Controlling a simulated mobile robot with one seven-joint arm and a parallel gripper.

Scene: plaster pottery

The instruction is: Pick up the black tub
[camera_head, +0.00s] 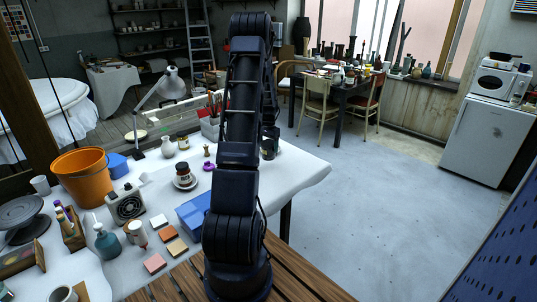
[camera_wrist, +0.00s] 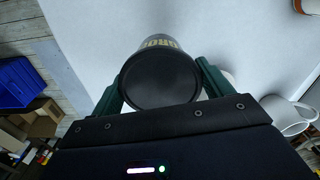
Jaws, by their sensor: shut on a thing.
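The black tub (camera_wrist: 160,78) shows in the wrist view as a round dark end facing the camera, with gold lettering on its side beyond. My gripper (camera_wrist: 162,84) has its two green fingers on either side of the tub, shut on it. In the head view, a dark tub-like shape (camera_head: 269,151) shows at the right edge of my arm, over the white table's far right part. My arm hides most of my gripper there. I cannot tell whether the tub touches the table.
The white-covered table (camera_head: 305,170) also holds an orange bucket (camera_head: 84,178), a blue box (camera_head: 193,214), a desk lamp (camera_head: 168,88) and a dark jar on a saucer (camera_head: 183,176). In the wrist view, a white mug (camera_wrist: 287,118) is close at the right. Open floor lies right of the table.

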